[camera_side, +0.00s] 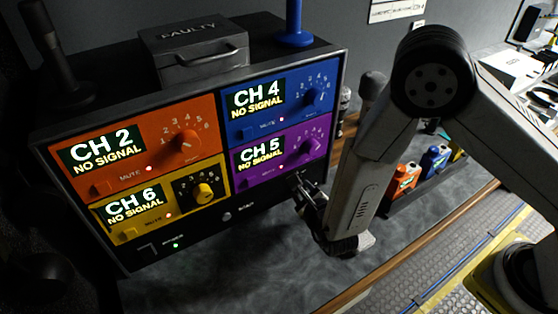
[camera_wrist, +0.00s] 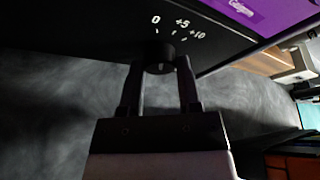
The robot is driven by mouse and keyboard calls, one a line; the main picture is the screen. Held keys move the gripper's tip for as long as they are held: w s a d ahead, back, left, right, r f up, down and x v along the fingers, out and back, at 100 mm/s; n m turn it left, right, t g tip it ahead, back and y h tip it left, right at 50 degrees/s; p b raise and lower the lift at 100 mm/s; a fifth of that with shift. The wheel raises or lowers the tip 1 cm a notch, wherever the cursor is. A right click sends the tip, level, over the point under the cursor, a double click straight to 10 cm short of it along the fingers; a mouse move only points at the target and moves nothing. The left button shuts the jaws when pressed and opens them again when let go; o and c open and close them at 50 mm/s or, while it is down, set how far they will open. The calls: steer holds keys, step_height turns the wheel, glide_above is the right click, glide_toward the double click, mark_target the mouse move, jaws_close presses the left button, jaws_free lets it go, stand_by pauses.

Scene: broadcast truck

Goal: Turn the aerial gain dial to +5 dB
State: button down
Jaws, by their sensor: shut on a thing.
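The aerial gain dial is a small black round knob (camera_wrist: 160,50) at the lower edge of the black receiver panel, in the wrist view. White labels 0, +5 and +10 and small tick marks are printed around its far side. A short pale mark shows on the knob's face, but I cannot tell which label it lines up with. My gripper (camera_wrist: 160,64) has one finger on each side of the knob and is shut on it. In the side view my gripper (camera_side: 303,196) reaches the panel's lower right, and the dial is hidden there.
The receiver rack (camera_side: 140,256) carries orange, blue, yellow and purple channel modules, all reading NO SIGNAL. A grey box marked FAULTY (camera_side: 193,50) sits on top. Orange and blue bottles (camera_side: 405,180) stand right of my arm. The dark worktop (camera_side: 270,268) in front is clear.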

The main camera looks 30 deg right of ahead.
steer(key=shift+d+r+m+y, duration=0.15)
steer(key=shift+m+y, duration=0.85)
steer(key=shift+m, duration=0.5)
steer(key=shift+c, duration=1.4)
jaws_free()
steer(key=shift+s, duration=0.15)
steer(key=shift+v, duration=3.75)
